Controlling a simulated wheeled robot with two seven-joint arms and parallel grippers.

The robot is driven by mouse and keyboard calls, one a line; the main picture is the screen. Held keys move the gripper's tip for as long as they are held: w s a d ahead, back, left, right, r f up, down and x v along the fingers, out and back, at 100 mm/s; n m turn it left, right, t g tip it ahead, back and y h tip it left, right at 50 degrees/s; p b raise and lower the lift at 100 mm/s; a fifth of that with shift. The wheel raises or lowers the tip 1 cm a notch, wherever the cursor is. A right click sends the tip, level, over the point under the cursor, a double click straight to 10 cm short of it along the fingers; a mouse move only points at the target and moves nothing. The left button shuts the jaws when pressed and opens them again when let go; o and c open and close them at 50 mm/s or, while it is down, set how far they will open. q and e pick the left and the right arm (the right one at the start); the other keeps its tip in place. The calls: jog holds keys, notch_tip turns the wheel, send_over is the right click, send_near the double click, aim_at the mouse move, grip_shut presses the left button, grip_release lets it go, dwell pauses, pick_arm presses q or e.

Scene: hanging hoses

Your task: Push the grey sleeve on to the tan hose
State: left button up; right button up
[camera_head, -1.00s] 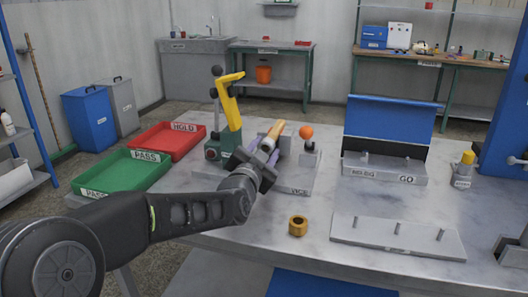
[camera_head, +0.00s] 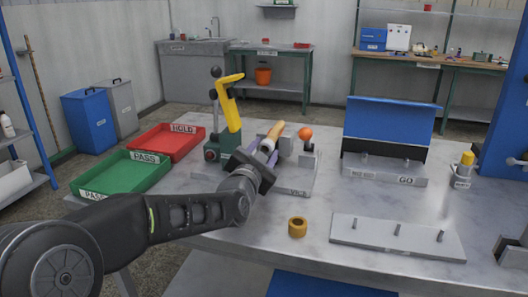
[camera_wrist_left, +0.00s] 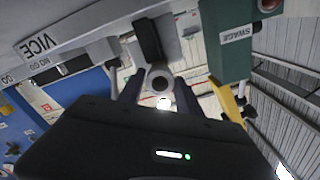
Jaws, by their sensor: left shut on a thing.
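The tan hose (camera_head: 277,131) points up at a tilt over the vice area on the bench, just beyond my left gripper (camera_head: 264,153). In the left wrist view my left gripper (camera_wrist_left: 158,88) is shut on the grey sleeve (camera_wrist_left: 162,84), whose round end with a dark hole shows between the fingers. In the head view the gripper and wrist hide the sleeve and the lower hose. I cannot tell how far the sleeve overlaps the hose. My right gripper is not in view.
The green swage stand with a yellow lever (camera_head: 231,108) stands close left of my gripper. A brass ring (camera_head: 298,227) and a pegged plate (camera_head: 397,237) lie nearer. Green (camera_head: 122,176) and red (camera_head: 168,145) trays are left.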

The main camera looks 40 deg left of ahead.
pick_arm(q)
jog(key=shift+x, duration=0.85)
grip_shut()
dwell(0.5)
jog(key=o, duration=1.3)
grip_release()
jog(key=shift+w, duration=0.1)
jog(key=v, duration=0.7)
jog(key=shift+s+d, duration=0.15)
jog(key=shift+s, duration=0.25)
